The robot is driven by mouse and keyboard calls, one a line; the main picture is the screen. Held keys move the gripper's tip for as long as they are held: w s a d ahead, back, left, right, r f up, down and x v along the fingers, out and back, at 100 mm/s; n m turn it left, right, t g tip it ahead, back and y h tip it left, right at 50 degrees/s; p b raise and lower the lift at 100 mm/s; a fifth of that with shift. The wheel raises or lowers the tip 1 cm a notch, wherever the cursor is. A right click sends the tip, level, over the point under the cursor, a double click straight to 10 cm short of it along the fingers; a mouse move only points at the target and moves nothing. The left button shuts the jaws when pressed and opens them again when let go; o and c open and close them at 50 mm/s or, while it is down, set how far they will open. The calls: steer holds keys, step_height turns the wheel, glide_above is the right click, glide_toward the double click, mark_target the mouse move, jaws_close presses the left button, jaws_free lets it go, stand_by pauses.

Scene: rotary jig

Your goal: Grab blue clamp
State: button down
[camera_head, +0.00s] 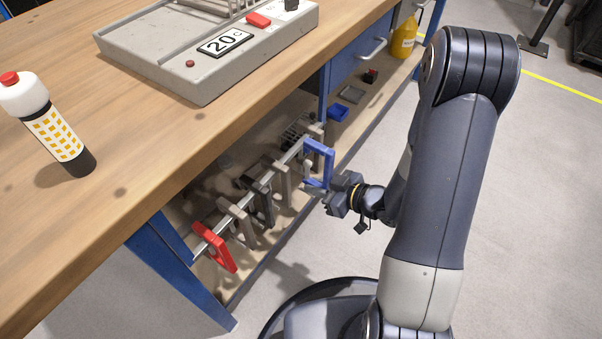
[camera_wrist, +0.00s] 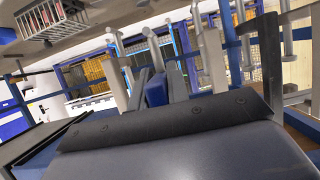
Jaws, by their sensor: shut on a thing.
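The blue clamp (camera_head: 320,150) hangs at the far right end of a metal rail under the workbench, in the head view. My gripper (camera_head: 318,191) is at its lower part, its fingers reaching in from the right. In the wrist view my gripper (camera_wrist: 157,85) has its fingers close together on a blue piece (camera_wrist: 156,92), the blue clamp. The clamp still overlaps the rail in the head view. The exact contact of the fingers is too small to make out there.
Grey and black clamps (camera_head: 263,200) and a red clamp (camera_head: 214,248) hang along the same rail to the left. The bench top (camera_head: 100,235) overhangs the rail, with a grey jig (camera_head: 180,80) and a bottle (camera_head: 52,130) on it. Floor to the right is open.

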steer(key=s+d+p, duration=0.2)
steer(key=s+d, duration=0.5)
steer(key=d, duration=0.1)
steer(key=shift+d, duration=0.4)
